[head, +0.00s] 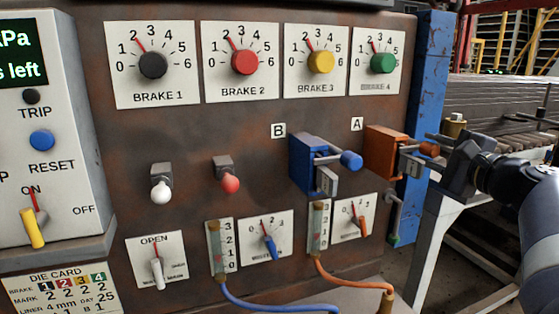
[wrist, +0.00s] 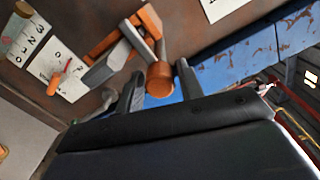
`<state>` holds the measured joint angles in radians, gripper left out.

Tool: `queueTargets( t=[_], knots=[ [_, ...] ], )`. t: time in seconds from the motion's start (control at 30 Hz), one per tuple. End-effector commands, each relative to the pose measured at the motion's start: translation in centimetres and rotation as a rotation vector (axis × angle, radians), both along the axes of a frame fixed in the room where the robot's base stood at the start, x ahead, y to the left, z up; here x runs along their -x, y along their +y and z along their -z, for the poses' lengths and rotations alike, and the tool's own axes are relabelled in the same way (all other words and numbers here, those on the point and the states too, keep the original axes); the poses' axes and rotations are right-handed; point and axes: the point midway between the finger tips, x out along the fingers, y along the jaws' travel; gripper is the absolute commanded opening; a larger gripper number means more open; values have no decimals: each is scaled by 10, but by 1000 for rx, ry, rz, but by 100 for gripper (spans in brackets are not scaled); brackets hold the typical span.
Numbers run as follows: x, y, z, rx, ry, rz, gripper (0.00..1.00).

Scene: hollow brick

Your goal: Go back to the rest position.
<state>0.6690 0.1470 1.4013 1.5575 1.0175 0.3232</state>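My gripper (head: 432,152) is at the right, level with the orange clamp A (head: 385,145) on the rusty panel. Its two fingers are apart, one above and one below the orange round knob (head: 428,149) of that clamp. In the wrist view the knob (wrist: 160,82) shows in front of and between the fingertips (wrist: 160,88), with a gap visible beside it. I cannot tell whether either finger touches it. The wrist view also shows the clamp's grey lever (wrist: 108,64) and orange body (wrist: 118,37). My gripper holds nothing that I can see.
The blue clamp B (head: 303,162) juts from the panel to the left. Below are dials, gauges and an orange hose (head: 350,282). A blue post (head: 427,85) stands behind my gripper, and a grey bench frame (head: 440,225) is below it.

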Motion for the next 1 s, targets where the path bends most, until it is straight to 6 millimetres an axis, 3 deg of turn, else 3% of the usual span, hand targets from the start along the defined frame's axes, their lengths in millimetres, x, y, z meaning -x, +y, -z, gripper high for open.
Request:
queueTargets(
  t=[1.0],
  knots=[
    [0,0,-2,-554,203,0,36]
  ],
)
